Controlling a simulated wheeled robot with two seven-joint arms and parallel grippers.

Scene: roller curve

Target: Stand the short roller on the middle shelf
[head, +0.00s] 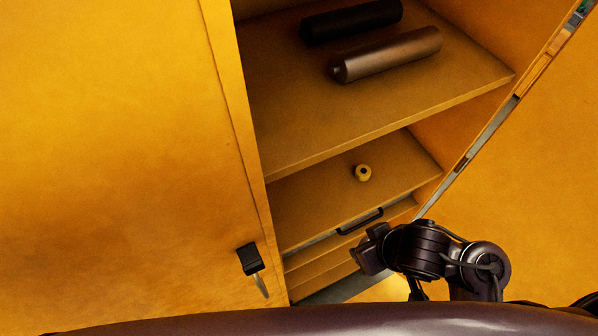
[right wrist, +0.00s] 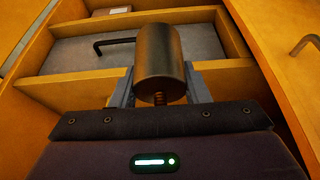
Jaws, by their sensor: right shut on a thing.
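In the right wrist view my right gripper (right wrist: 158,90) is shut on a short metallic grey-brown roller (right wrist: 158,52). The roller stands up between the two fingers, with a spring-like stub at its near end. In the head view my right gripper (head: 364,250) is low in front of the open cabinet, below the shelves, and the held roller cannot be made out there. Two longer rollers, one black (head: 350,21) and one brown (head: 385,55), lie on the upper visible shelf (head: 290,130). A lower shelf (head: 310,208) is beneath it. My left gripper is out of view.
A black bar handle (head: 360,221) is at that shelf's front. A large yellow door panel (head: 110,150) with a black latch (head: 250,259) stands at left; another panel (head: 530,200) stands right.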

